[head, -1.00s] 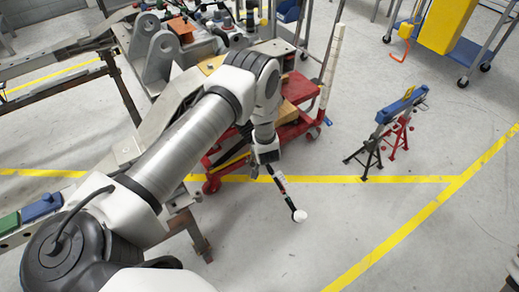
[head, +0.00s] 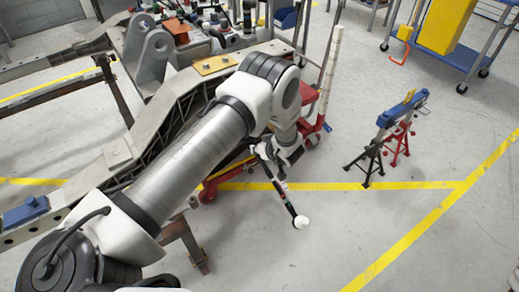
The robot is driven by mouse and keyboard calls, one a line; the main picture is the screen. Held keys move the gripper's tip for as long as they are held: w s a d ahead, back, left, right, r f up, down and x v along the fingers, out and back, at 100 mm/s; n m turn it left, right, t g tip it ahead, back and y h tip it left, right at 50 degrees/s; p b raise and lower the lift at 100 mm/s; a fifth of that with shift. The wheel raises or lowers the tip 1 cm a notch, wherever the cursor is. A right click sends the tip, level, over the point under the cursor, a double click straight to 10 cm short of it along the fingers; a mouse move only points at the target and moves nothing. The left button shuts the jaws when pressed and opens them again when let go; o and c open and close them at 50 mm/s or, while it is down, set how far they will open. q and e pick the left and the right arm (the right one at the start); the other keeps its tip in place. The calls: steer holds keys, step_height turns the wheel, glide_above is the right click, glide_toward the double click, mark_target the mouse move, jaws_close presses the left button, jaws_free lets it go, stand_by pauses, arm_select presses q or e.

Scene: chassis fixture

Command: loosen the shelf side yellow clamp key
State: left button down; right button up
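My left arm comes in from the left, and its gripper (head: 284,153) hangs past the chassis edge, above the floor. It appears shut on a dark, slim, wrench-like tool (head: 283,187) that slants down to a white round end. The fingers are small and partly hidden. The grey metal chassis (head: 119,153) runs along the left, with a flat yellow plate (head: 215,65) on top. No clamp key can be made out clearly; my arm hides part of the chassis. My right gripper is not in view.
A red cart (head: 312,125) stands behind my gripper. A blue-topped stand (head: 402,107) with red and black legs and a small yellow piece is to the right. A blue trolley (head: 458,60) carries a yellow box (head: 447,24). The right foreground floor is clear.

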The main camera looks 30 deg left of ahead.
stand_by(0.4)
arm_select(q)
steer(key=c, duration=0.9)
jaws_free()
steer(key=v, duration=1.2)
